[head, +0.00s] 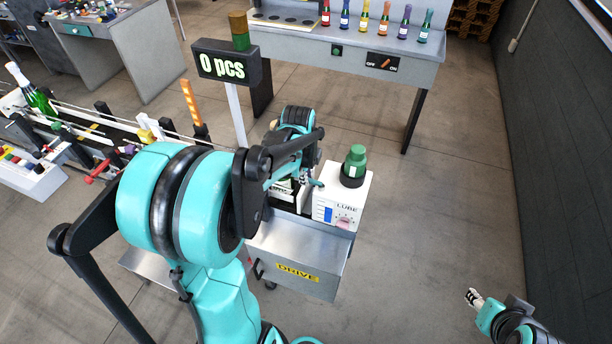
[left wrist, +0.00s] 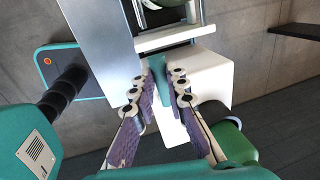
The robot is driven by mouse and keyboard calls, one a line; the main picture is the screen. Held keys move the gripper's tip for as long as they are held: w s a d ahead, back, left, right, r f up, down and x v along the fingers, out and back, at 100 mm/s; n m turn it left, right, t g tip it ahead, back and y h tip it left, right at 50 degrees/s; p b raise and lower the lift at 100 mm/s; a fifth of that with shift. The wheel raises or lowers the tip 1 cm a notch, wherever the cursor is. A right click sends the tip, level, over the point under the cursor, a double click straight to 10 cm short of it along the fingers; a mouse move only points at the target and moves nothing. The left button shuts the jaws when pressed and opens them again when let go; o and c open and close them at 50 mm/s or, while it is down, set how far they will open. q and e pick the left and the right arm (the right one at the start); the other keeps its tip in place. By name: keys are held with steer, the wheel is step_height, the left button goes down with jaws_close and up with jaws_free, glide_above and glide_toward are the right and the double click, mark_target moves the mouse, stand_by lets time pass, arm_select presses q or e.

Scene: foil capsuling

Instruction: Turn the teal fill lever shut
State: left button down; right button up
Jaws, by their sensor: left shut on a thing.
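The teal fill lever (left wrist: 157,68) stands between the fingertips of my left gripper (left wrist: 159,82) in the left wrist view. The fingers are shut on it. In the head view a small teal piece of the lever (head: 316,183) shows at the left side of the white LUBE container (head: 343,202). My left arm hides most of this gripper in the head view. The white container also shows behind the fingers in the left wrist view (left wrist: 207,75). My right gripper (head: 474,297) is at the lower right, away from the machine; its jaws are too small to read.
A grey metal cabinet (head: 300,262) with a yellow label carries the container. A green-capped bottle top (head: 354,162) rises from the container. A sign (head: 226,66) reads "0 pcs". A conveyor (head: 90,128) runs at left. A bench (head: 345,50) with coloured bottles stands behind. Floor at right is clear.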

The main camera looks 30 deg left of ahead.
arm_select(q)
steer(key=c, duration=1.5)
jaws_free()
steer(key=shift+r, duration=0.1)
step_height(320, 180, up, 12)
steer(key=s, duration=0.2)
steer(key=shift+s+d, duration=0.15)
steer(key=shift+d, duration=0.05)
steer(key=shift+f, duration=0.25)
steer(key=s+d+f+n+t+b, duration=0.2)
steer(key=s+d+f+n+b, duration=0.3)
steer(key=d+f+n+b, duration=0.2)
steer(key=s+d+f+n+t+b, duration=0.2)
steer(key=s+d+f+n+b, duration=0.3)
steer(key=d+f+n+b, duration=0.3)
step_height(320, 180, down, 7)
steer(key=b, duration=0.3)
steer(key=shift+s+d+f+t, duration=0.15)
steer(key=shift+s+d+t, duration=0.05)
steer(key=shift+t, duration=0.2)
